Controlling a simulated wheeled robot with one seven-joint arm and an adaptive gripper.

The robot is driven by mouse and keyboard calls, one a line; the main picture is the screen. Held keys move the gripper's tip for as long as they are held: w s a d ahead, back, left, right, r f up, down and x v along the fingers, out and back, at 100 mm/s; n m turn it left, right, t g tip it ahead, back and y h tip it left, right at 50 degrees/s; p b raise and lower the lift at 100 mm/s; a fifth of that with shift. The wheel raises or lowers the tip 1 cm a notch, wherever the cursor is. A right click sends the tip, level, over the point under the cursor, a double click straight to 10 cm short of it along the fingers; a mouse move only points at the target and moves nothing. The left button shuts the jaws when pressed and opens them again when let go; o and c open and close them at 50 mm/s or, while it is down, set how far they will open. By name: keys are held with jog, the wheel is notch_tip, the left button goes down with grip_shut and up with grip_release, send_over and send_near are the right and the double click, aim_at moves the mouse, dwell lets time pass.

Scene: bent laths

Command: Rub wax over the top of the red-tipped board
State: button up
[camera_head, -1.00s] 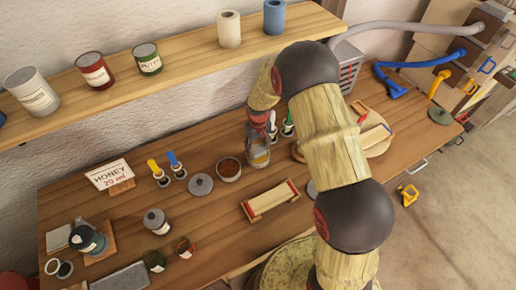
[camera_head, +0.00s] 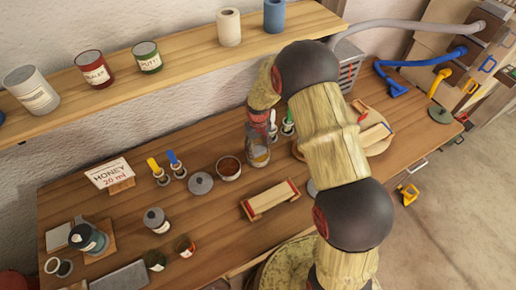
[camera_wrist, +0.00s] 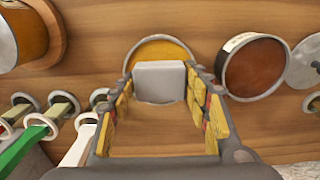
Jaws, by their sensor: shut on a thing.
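The red-tipped board (camera_head: 270,201) is a short pale lath with a red band at each end, lying near the front middle of the workbench. My gripper (camera_wrist: 160,85) is shut on a pale grey block (camera_wrist: 160,80), held between its fingertips. In the wrist view the block covers part of a round tin with yellow-orange contents (camera_wrist: 158,48), apparently the wax. I cannot tell whether the block touches the contents. In the head view my gripper (camera_head: 258,143) is behind the board, and the held block is hard to make out.
A bowl of brown stuff (camera_head: 228,168) stands left of my gripper and shows in the wrist view (camera_wrist: 255,67). Brushes with blue and yellow handles (camera_head: 166,166) stand farther left. The bench around the red-tipped board is mostly clear.

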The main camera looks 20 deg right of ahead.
aim_at(258, 148)
jog(key=shift+f, duration=0.35)
dwell(1.1)
jog(key=shift+r+p, duration=1.65)
jog(key=shift+r, duration=1.85)
